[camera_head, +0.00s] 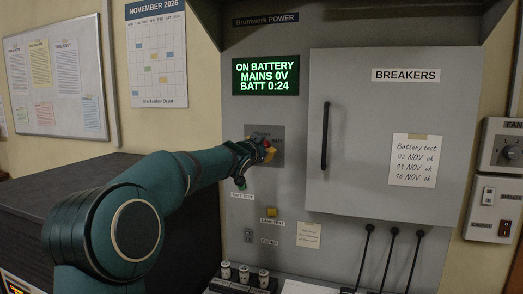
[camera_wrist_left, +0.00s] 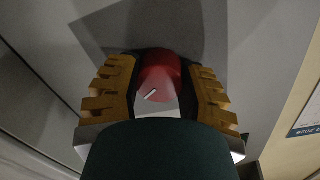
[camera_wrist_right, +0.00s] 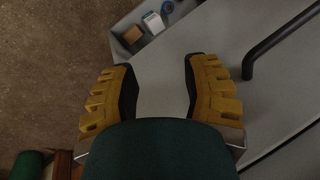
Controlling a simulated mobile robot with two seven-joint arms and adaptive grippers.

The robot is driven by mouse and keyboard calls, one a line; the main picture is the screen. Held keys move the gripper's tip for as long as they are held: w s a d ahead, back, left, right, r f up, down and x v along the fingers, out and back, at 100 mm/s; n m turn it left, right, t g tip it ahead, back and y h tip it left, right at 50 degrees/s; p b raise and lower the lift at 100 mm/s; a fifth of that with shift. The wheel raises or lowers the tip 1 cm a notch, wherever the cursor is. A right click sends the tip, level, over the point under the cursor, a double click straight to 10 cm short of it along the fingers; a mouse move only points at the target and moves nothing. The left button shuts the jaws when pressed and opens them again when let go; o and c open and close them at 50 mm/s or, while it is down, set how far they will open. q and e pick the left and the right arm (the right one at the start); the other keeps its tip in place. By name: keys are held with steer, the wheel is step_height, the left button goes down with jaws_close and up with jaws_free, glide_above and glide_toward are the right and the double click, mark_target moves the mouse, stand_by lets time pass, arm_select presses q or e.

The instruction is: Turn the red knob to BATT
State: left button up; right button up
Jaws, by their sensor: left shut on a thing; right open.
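The red knob (camera_wrist_left: 160,80) sits between the fingers of my left gripper (camera_wrist_left: 158,90) in the left wrist view. Both fingers touch its sides, and a white pointer mark shows on its face. In the head view the left gripper (camera_head: 262,152) is at the grey knob plate (camera_head: 262,132) on the panel, with a bit of the red knob (camera_head: 270,143) showing. The plate's labels are mostly hidden or too small to read. The green display (camera_head: 265,75) reads "ON BATTERY MAINS 0V BATT 0:24". My right gripper (camera_wrist_right: 160,88) is open and empty in the right wrist view.
A breaker cabinet door (camera_head: 450,110) with a dark vertical handle (camera_head: 325,136) is right of the knob. Below are a yellow button (camera_head: 272,212), several black levers (camera_head: 390,258) and small white-topped items (camera_head: 244,275). A fan control box (camera_head: 500,147) is far right.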

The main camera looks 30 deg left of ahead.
stand_by(0.4)
arm_select(q)
steer(key=o, duration=1.2)
steer(key=shift+a+f, duration=0.1)
steer(key=shift+o, duration=0.2)
steer(key=v, duration=0.7)
steer(key=shift+s, duration=0.25)
